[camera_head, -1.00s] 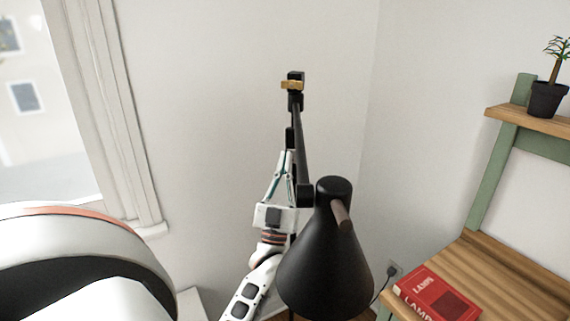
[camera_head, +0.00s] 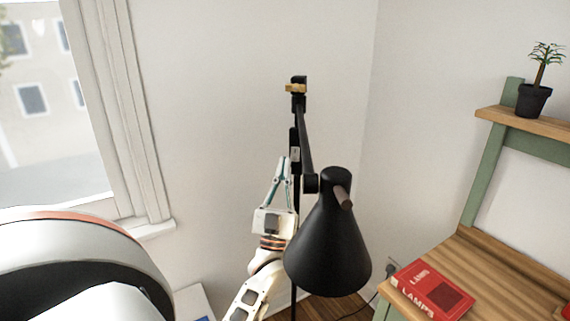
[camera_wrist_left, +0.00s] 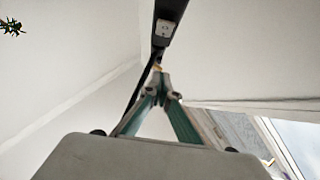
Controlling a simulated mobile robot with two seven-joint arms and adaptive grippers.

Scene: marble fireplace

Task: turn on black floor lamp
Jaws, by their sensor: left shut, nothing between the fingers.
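The black floor lamp (camera_head: 328,245) stands near the room corner, its cone shade pointing down and its arm rising to a brass-coloured joint. The shade's inside is hidden, so I see no bulb. A light switch plate sits on the black housing of its pole; it shows in the head view (camera_head: 295,154) and the left wrist view (camera_wrist_left: 163,28). My left gripper (camera_head: 284,161) is shut and empty, its tips pointing up just below the switch. In the left wrist view its tips (camera_wrist_left: 160,74) are close to the pole; contact cannot be told. My right gripper is not in view.
A wooden desk (camera_head: 470,255) with a red book (camera_head: 432,290) stands at right. A potted plant (camera_head: 534,98) is on the shelf above. A window (camera_head: 50,120) is at left. The wall behind the lamp is bare.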

